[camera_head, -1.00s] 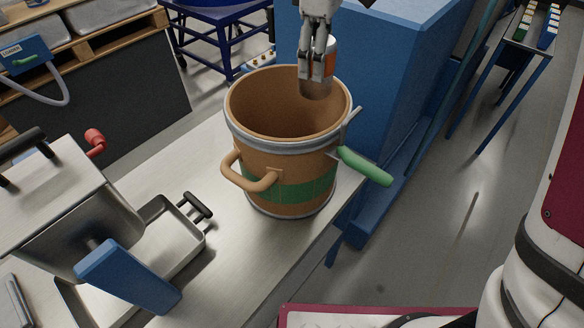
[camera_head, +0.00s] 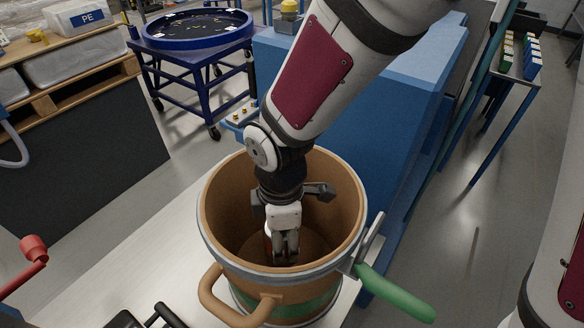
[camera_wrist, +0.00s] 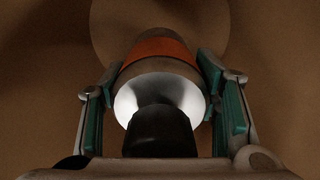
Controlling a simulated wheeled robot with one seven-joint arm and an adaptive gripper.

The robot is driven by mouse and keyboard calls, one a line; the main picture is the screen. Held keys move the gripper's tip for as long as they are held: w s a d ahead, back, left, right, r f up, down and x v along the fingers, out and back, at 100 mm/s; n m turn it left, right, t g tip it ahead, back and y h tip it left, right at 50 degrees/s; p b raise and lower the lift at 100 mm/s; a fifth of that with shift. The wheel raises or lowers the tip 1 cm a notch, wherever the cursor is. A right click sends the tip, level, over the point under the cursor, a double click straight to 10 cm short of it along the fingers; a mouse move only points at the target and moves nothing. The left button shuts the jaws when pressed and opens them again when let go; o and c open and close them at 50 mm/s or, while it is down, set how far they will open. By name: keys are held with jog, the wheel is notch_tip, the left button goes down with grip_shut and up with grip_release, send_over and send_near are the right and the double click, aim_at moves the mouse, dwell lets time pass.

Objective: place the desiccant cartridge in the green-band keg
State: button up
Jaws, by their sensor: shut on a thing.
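The green-band keg (camera_head: 216,253) is a brown open drum with a metal rim, a tan side handle, a green lever and a green band low on its wall. My gripper (camera_head: 285,254) reaches down through the keg's mouth and is inside it. It is shut on the desiccant cartridge (camera_wrist: 160,62), a grey cylinder with an orange band and a pale, shiny near end. In the wrist view my fingers (camera_wrist: 165,95) hold it from both sides. In the head view the fingers hide most of the cartridge. I cannot tell whether it touches the keg's floor.
The keg stands on a light bench (camera_head: 150,240). A blue cabinet (camera_head: 400,130) is close behind it to the right. The red-knobbed lever (camera_head: 33,250) is at the left. A blue round tray on a stand (camera_head: 190,27) is at the back.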

jog(key=shift+f, duration=3.3)
jog(key=shift+f, duration=0.1)
jog(key=o, duration=1.4)
jog(key=shift+f, duration=0.1)
notch_tip(320, 180, up, 12)
jog(key=shift+r, duration=0.2)
